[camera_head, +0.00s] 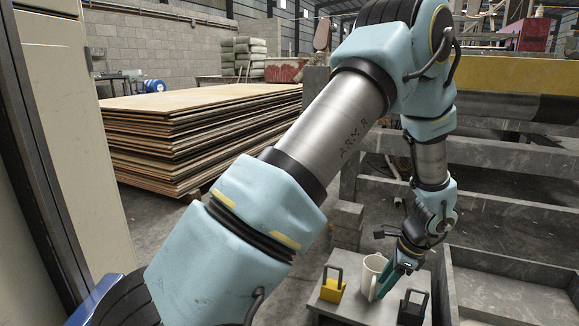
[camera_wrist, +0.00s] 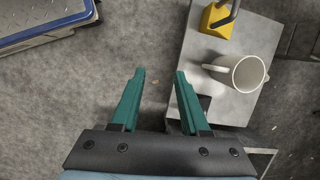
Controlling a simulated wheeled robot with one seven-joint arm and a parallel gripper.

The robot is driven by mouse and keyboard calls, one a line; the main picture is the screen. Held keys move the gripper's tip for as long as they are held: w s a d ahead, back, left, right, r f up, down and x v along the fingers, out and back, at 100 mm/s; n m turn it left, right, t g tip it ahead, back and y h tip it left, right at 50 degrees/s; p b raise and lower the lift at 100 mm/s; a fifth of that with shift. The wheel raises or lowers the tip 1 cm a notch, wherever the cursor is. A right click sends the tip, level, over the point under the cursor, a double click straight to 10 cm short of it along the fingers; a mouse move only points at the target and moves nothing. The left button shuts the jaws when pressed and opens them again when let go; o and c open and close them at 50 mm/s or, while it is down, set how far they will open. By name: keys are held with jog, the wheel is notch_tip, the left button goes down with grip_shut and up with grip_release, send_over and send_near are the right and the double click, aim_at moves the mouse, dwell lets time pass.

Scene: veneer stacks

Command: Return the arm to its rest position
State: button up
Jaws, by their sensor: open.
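My arm stretches out across the head view to a low grey stand (camera_head: 345,310). My gripper (camera_head: 385,285) has teal fingers and hangs beside a white mug (camera_head: 369,268) at the stand.
A yellow padlock (camera_head: 331,290) and a black padlock (camera_head: 411,309) share the stand with the mug. A grey-walled bin (camera_head: 500,263) lies to the right. Veneer stacks (camera_head: 190,140) stand at the back left. Concrete floor (camera_head: 150,215) is clear before them.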

jog(key=w+a+r+n+g+h, duration=0.1)
jog(key=a+r+n, duration=0.45)
jog(key=a, duration=0.35)
jog(key=w+a+r+n+h, duration=0.1)
jog(key=a+r+n, duration=0.45)
jog(key=a, duration=0.35)
jog(key=s+a+r+n+h+p, duration=0.1)
jog(key=s+a+r+n, duration=0.2)
jog(key=a+n, duration=0.25)
jog(key=s+a+r+n, duration=0.3)
jog(key=a+n, duration=0.1)
jog(key=a, duration=0.3)
notch_tip(320, 180, up, 38)
jog(key=p, duration=3.7)
jog(key=shift+d+f+t+p, duration=0.15)
jog(key=shift+d+t+p, duration=0.15)
jog(key=shift+t+p, duration=0.1)
jog(key=shift+d, duration=0.1)
